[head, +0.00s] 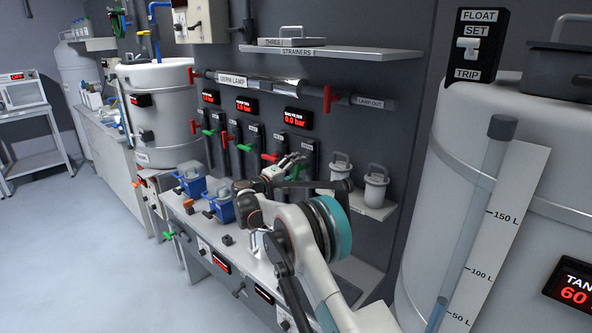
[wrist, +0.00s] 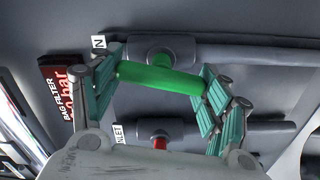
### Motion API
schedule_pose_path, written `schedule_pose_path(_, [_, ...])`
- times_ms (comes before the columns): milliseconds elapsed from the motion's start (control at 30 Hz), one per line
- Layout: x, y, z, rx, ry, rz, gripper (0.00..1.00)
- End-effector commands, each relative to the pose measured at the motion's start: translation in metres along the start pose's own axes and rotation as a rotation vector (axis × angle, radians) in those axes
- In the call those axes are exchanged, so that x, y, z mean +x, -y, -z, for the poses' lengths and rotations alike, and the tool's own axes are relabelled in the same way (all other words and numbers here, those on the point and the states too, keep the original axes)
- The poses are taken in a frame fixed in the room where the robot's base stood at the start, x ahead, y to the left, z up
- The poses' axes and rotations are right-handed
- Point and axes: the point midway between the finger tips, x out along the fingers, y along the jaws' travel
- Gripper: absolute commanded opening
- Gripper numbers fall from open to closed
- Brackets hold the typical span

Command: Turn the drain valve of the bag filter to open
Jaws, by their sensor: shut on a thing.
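The bag filter's gauge (head: 297,118) reads 0.0 bar on the back wall; its display also shows in the wrist view (wrist: 62,98). In the wrist view a green valve handle (wrist: 162,79) lies across a grey hub (wrist: 165,52), roughly along its pipe with a slight tilt. The label beside it shows only an N. My gripper (wrist: 160,86) is shut on this handle, one finger at each end. In the head view my gripper (head: 291,163) is at the wall valves below the gauge, and part of the green handle (head: 297,172) shows.
A red handle (wrist: 159,144) on the neighbouring INLET valve lies close to my gripper, partly hidden. Other green-handled valves (head: 209,132) stand left. White canisters (head: 376,186) stand on a small shelf right. A large tank (head: 480,190) fills the right side. Blue containers (head: 221,207) sit on the bench.

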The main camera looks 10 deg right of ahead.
Motion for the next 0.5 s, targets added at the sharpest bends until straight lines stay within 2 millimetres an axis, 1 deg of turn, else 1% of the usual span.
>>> schedule_pose_path(200, [0.0001, 0.0001, 0.0011, -0.123, -0.003, -0.001, 0.46])
schedule_pose_path(500, [0.0001, 0.0006, 0.0011, -0.2, -0.003, -0.001, 0.46])
